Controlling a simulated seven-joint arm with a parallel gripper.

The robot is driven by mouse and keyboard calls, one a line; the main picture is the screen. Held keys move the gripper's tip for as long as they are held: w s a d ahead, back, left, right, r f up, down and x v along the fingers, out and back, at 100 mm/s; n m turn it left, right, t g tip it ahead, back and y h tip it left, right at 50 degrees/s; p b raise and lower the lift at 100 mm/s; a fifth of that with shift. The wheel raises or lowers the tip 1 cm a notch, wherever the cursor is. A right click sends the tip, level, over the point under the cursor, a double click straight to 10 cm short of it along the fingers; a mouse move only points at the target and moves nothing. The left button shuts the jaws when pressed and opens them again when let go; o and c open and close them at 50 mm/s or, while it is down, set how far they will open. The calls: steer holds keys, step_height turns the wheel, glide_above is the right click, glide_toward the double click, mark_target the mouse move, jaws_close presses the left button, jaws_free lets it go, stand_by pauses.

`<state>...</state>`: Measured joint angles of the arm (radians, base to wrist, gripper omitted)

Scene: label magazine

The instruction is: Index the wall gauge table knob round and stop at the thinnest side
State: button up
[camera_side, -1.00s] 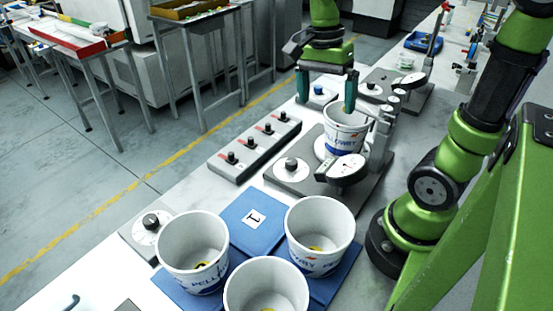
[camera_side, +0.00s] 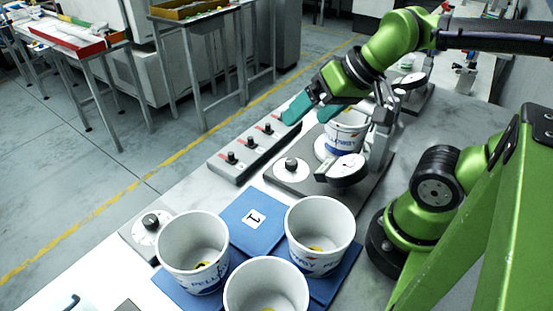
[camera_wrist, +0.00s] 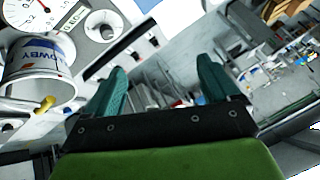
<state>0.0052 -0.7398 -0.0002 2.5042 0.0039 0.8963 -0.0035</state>
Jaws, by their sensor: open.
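The wall gauge table (camera_side: 275,182) is a grey plate with a black knob (camera_side: 291,163) on a white disc at its left end. A white and blue cup (camera_side: 343,140) stands upright on the table, by the gauge post. The dial gauge (camera_side: 347,168) is in front of the cup. In the wrist view its dial (camera_wrist: 35,22) is at the upper left, above the cup (camera_wrist: 38,70), and the knob (camera_wrist: 105,31) is to their right. My gripper (camera_side: 306,114) is open, empty and tilted, up and left of the cup, clear of the knob.
A grey block with several black knobs (camera_side: 250,150) lies left of the gauge table. Three cups (camera_side: 194,250) stand in front on blue mats (camera_side: 243,215), one bearing a "1" label. Another dial station (camera_side: 412,82) stands behind.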

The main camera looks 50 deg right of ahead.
steer(key=shift+w+f+g, duration=0.2)
steer(key=shift+f+g, duration=0.05)
steer(key=shift+g, duration=0.05)
steer(key=shift+c, duration=1.2)
steer(key=w+d+f+m+g, duration=0.1)
steer(key=m, duration=0.1)
steer(key=w+d+m+g, duration=0.1)
steer(key=w+m, duration=0.1)
steer(key=w+d+f+m+g, duration=0.1)
steer(key=w+m, duration=0.1)
steer(key=shift+f+m+h, duration=0.3)
steer(key=shift+m+h, duration=0.1)
steer(key=shift+c, duration=1.1)
steer(key=m+g+h, duration=0.1)
steer(key=m+g, duration=0.3)
steer(key=m, duration=1.4)
glide_above(292, 161)
steer(key=f, duration=0.1)
step_height(292, 161, down, 17)
steer(key=shift+r, duration=0.1)
steer(key=c, duration=1)
